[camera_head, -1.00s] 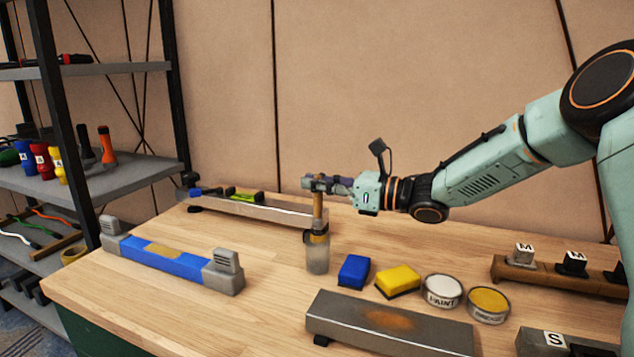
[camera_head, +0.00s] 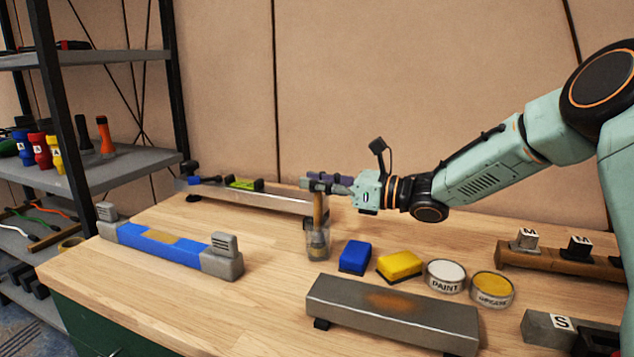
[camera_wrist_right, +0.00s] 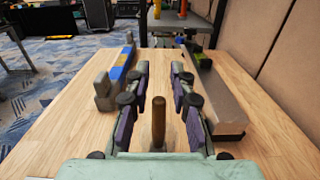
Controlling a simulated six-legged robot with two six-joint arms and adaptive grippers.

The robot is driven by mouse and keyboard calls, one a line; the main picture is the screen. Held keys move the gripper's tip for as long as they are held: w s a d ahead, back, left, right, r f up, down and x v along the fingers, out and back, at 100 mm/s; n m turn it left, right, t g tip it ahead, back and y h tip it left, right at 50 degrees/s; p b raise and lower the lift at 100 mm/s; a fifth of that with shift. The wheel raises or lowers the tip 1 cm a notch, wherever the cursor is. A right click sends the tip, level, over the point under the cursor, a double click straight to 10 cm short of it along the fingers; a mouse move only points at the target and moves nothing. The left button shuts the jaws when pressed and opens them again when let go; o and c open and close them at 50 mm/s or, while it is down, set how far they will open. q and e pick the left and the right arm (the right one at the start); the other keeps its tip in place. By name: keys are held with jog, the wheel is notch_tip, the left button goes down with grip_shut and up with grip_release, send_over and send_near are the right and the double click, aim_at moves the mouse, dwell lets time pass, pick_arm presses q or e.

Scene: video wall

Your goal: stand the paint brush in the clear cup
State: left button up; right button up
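The paint brush (camera_head: 318,207) stands handle up in the clear cup (camera_head: 310,253), close to upright, with its dark head inside the cup. The cup stands on the table, left of the blue sponge. My right gripper (camera_head: 318,185) is at the top of the handle, above the cup. In the right wrist view, the brush's brown handle (camera_wrist_right: 158,122) sits between the fingers of the right gripper (camera_wrist_right: 159,72). The fingers are open, with a gap on each side of the handle. My left gripper is not in view.
A grey metal bar (camera_head: 390,313) lies in front. A blue-and-grey bar (camera_head: 165,250) lies left, and a level-like rail (camera_head: 260,199) behind.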

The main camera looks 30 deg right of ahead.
jog(key=shift+o, duration=1.3)
jog(key=shift+d, duration=0.1)
jog(key=v, duration=0.7)
jog(key=shift+s, duration=0.2)
